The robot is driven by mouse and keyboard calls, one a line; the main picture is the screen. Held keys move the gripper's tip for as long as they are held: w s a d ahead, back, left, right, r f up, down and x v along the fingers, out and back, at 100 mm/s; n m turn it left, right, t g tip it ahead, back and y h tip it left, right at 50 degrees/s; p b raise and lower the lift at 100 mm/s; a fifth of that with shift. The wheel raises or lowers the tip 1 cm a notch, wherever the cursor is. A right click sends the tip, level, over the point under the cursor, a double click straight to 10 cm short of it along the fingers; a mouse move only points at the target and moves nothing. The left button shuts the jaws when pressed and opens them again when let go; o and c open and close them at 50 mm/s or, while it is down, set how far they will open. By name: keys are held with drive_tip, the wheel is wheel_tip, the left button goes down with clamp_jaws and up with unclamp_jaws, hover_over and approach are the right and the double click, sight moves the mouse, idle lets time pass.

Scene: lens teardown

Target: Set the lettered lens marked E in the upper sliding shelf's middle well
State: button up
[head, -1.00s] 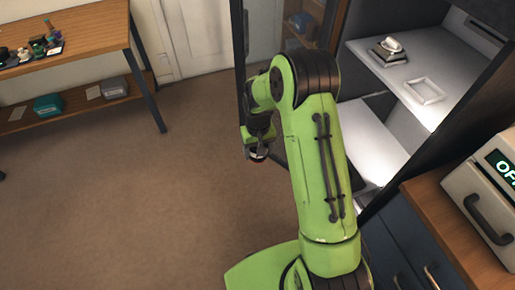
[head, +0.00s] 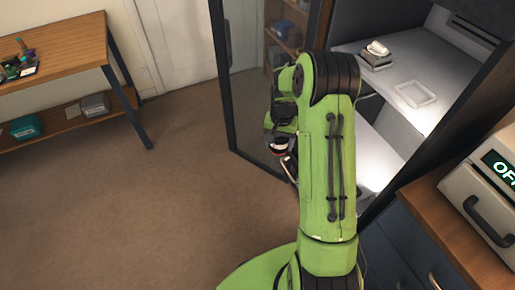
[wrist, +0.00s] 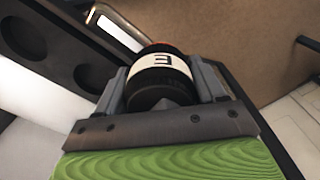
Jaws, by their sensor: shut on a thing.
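My gripper (wrist: 168,90) is shut on the lens marked E (wrist: 163,80), a black barrel with a white band bearing the letter and a bit of orange-red at its far end. In the head view, my gripper (head: 277,143) hangs in front of the tall dark-framed cabinet, with the lens's white band (head: 277,149) just showing at its tip. In the wrist view, a dark board with round wells (wrist: 62,60) lies to the left of the lens, apart from it; part of it is cut off by the frame. I cannot tell which shelf that is.
The open cabinet has a pale lit shelf (head: 385,92) holding a white tray (head: 414,95) and a small box with a white top (head: 376,53). A wooden counter (head: 440,205) with an appliance (head: 490,195) stands at right. A workbench (head: 60,55) stands at left. The floor between is clear.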

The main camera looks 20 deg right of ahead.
drive_tip(key=s+d+r+m+b, duration=0.1)
drive_tip(key=s+d+m, duration=0.25)
drive_tip(key=d, duration=0.35)
drive_tip(key=s+d+m, duration=0.2)
drive_tip(key=d+m, duration=0.2)
drive_tip(key=d, duration=0.2)
drive_tip(key=f+b, duration=0.4)
drive_tip(key=f, duration=0.1)
drive_tip(key=shift+w, duration=0.3)
drive_tip(key=shift+f+b, duration=0.65)
drive_tip(key=shift+f, duration=0.25)
drive_tip(key=o, duration=1.1)
drive_tip(key=shift+a, duration=0.1)
drive_tip(key=shift+o, duration=0.2)
wheel_tip(320, 180, up, 9)
drive_tip(key=p, duration=0.7)
